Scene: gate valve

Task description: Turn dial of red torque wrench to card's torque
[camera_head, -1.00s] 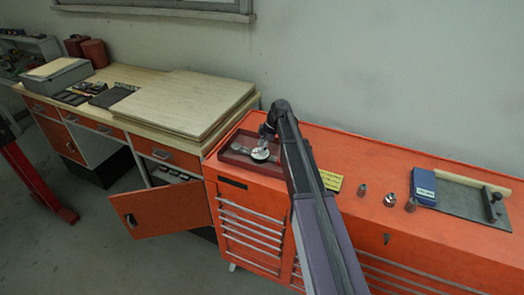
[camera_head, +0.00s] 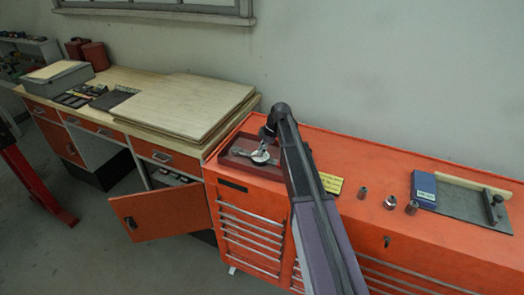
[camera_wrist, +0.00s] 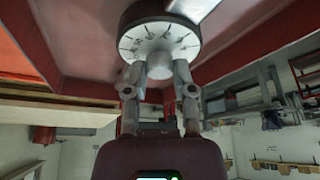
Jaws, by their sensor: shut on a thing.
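The torque wrench's round dial (camera_head: 261,157) has a white face and sits in a dark red tray (camera_head: 231,162) on the orange cabinet. In the wrist view the dial (camera_wrist: 133,42) shows a dark rim and marks around its face, too small to read. My gripper (camera_wrist: 160,70) is shut on the knob (camera_wrist: 159,64) at the dial's middle, one finger on each side. In the head view my gripper (camera_head: 266,143) reaches down onto the dial. A yellow card (camera_head: 331,183) lies on the cabinet right of my arm; its writing is not legible.
Several metal sockets (camera_head: 390,202) stand right of the card. A blue box (camera_head: 424,188) is near a grey plate (camera_head: 462,222). A wooden workbench (camera_head: 190,100) adjoins on the left, with an orange door (camera_head: 158,215) open below.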

